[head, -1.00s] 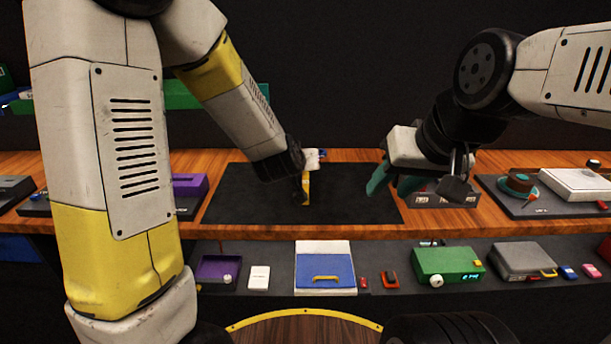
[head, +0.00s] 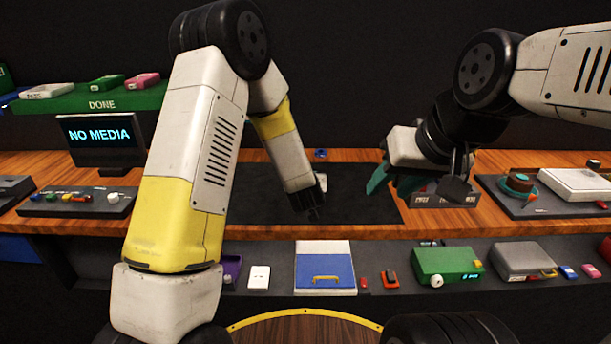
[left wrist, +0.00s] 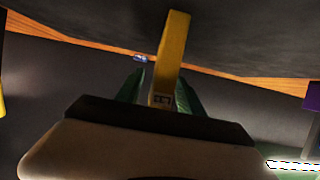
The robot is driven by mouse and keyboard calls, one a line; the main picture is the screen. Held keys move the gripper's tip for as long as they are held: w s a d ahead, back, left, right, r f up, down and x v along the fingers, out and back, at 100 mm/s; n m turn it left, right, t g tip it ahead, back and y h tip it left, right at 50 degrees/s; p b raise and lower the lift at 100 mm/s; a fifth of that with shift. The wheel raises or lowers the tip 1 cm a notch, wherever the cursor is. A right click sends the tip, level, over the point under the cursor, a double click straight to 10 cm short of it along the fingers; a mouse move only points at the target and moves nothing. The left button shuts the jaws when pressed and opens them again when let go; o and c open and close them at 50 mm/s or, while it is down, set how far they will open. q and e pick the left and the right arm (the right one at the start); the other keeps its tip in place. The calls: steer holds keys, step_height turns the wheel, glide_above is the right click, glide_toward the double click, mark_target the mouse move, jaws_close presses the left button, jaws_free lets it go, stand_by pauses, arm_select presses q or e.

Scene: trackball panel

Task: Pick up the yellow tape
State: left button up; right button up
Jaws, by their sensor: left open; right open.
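In the left wrist view a long yellow piece with a small dark label, which looks like the yellow tape (left wrist: 173,50), stands between the green fingers of my left gripper (left wrist: 160,95). The fingers are apart; I cannot tell whether either touches it. In the head view my left arm and wrist hide the tape, and the left fingers do not show clearly over the black mat (head: 255,207).
A small blue item (head: 321,153) lies behind the mat. A grey box (head: 443,199) is close to the right gripper. A "NO MEDIA" screen (head: 100,138) and control panel (head: 75,203) stand at left. A lower shelf holds a blue-and-white box (head: 325,270) and a green device (head: 447,265).

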arm_select(q)
steer(key=shift+w+f, duration=0.15)
steer(key=shift+w, duration=0.15)
jaws_close()
